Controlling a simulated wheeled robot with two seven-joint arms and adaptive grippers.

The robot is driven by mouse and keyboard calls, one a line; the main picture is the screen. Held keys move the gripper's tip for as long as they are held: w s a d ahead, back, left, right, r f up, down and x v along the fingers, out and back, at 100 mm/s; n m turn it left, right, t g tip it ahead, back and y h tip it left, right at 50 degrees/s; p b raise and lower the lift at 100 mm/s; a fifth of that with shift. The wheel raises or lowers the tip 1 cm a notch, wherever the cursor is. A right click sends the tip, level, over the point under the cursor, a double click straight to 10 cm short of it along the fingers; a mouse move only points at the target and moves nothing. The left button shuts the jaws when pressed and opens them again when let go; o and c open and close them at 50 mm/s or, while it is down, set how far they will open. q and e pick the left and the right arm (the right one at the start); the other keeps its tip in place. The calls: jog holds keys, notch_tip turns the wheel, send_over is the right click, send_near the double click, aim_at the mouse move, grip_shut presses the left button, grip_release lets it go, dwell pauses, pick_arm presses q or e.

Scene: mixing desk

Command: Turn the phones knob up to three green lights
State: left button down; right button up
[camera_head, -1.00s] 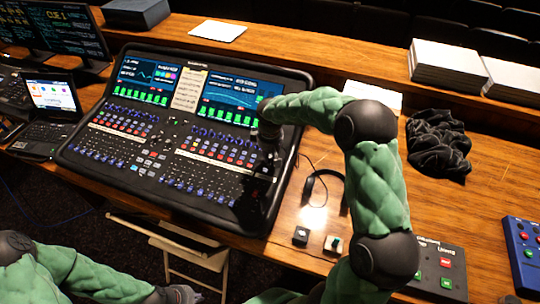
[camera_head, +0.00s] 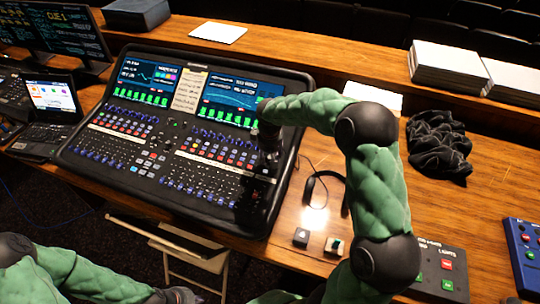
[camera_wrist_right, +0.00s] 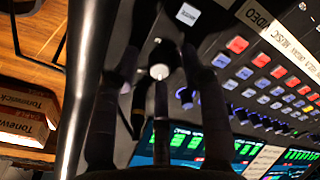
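The mixing desk (camera_head: 165,148) stands on the wooden table, with two screens and rows of lit buttons and knobs. My right gripper (camera_head: 258,180) points down over the desk's right end, dark against the dark panel. No row of three indicator lights can be made out. My left gripper (camera_head: 178,296) is low at the bottom edge, its fingers unclear.
A dark crumpled cloth (camera_head: 438,143) and white paper stacks (camera_head: 443,66) lie further right. A laptop (camera_head: 50,110) stands at left. A carton (camera_wrist_right: 27,110) shows in the right wrist view.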

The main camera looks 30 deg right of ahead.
notch_tip(320, 180, up, 12)
jog(key=s, duration=0.1)
jog(key=shift+s+a, duration=0.25)
jog(key=shift+a, duration=0.2)
jog(key=shift+f, duration=0.15)
dwell(0.5)
